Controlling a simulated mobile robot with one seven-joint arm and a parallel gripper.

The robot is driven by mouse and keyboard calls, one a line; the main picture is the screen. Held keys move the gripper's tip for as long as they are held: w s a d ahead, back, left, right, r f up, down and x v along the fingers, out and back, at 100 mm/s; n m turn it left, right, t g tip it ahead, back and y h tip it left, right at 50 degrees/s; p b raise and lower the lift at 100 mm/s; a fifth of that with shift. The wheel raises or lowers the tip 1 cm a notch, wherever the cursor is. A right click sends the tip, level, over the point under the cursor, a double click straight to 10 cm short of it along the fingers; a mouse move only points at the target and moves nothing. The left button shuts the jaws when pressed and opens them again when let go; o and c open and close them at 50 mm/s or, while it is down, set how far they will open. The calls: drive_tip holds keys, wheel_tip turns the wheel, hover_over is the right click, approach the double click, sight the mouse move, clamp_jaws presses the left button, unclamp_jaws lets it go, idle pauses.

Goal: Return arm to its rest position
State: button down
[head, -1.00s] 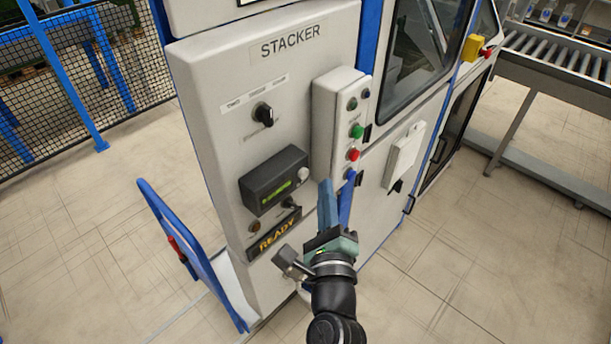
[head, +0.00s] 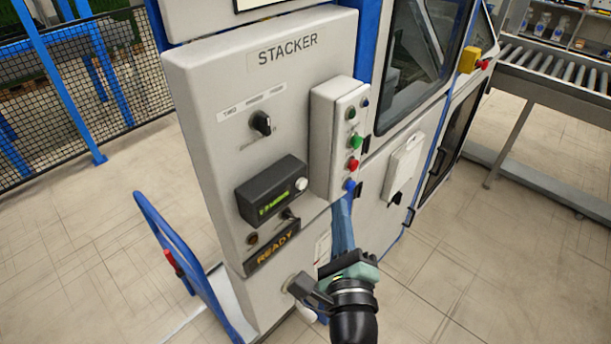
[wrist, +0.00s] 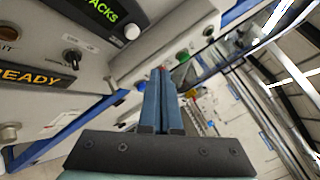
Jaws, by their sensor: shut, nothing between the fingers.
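My gripper (head: 342,224) is in front of the lower right part of the grey stacker cabinet (head: 225,95), just below the button box (head: 322,140). Its blue fingers are together with nothing between them and point up. In the wrist view the closed fingers (wrist: 161,100) show in the middle, with the READY sign (wrist: 30,78) and a lit display (wrist: 95,15) to the left. A blue button (head: 349,185) shows just above the fingertips. I cannot tell whether the fingertips touch the cabinet.
A blue-framed cart (head: 190,255) stands at the left of the cabinet. A roller conveyor (head: 560,75) is at the far right. A mesh fence (head: 120,70) is at the back left. The tiled floor at the lower right is clear.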

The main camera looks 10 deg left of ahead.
wheel_tip(320, 180, up, 22)
drive_tip(key=a+n+t+y+b, duration=0.1)
drive_tip(key=a+n+t+b, duration=0.25)
drive_tip(key=n, duration=1.05)
drive_tip(key=s+d+r+n+t+h, duration=0.1)
drive_tip(key=s+r+n+t, duration=0.1)
drive_tip(key=s+r+n, duration=0.3)
drive_tip(key=s+d+r+n+t+h+b, duration=0.1)
drive_tip(key=s+r+n, duration=0.4)
drive_tip(key=r, duration=0.7)
drive_tip(key=s+t+h, duration=0.1)
drive_tip(key=s+t, duration=0.1)
drive_tip(key=shift+s+d+r+n+h, duration=0.3)
drive_tip(key=shift+d, duration=0.05)
drive_tip(key=shift+f, duration=0.1)
